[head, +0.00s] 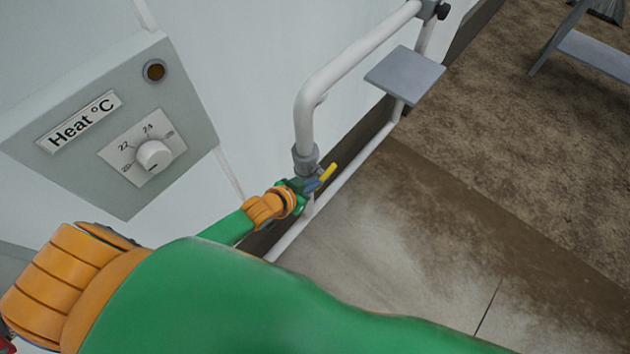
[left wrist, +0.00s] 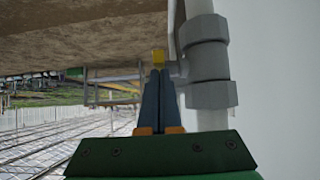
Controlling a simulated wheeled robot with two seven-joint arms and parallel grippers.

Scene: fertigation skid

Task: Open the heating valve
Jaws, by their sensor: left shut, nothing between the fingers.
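The heating valve is a grey fitting (head: 306,158) on a white pipe, with a yellow lever (head: 328,172). In the left wrist view the grey valve body (left wrist: 207,75) stands right of the fingers, and the end of the yellow lever (left wrist: 158,56) shows just past the fingertips. My left gripper (head: 316,184) is beside the valve, its fingers (left wrist: 158,75) shut together with nothing between them. The fingertips are close to the lever; I cannot tell whether they touch it. Part of the valve is hidden behind my gripper. My right gripper is not in view.
A grey control box (head: 90,175) with a "Heat °C" label and a white dial (head: 153,156) is on the wall at left. The white pipe (head: 350,62) bends above the valve, near a grey plate (head: 405,75). Open floor (head: 420,230) lies to the right.

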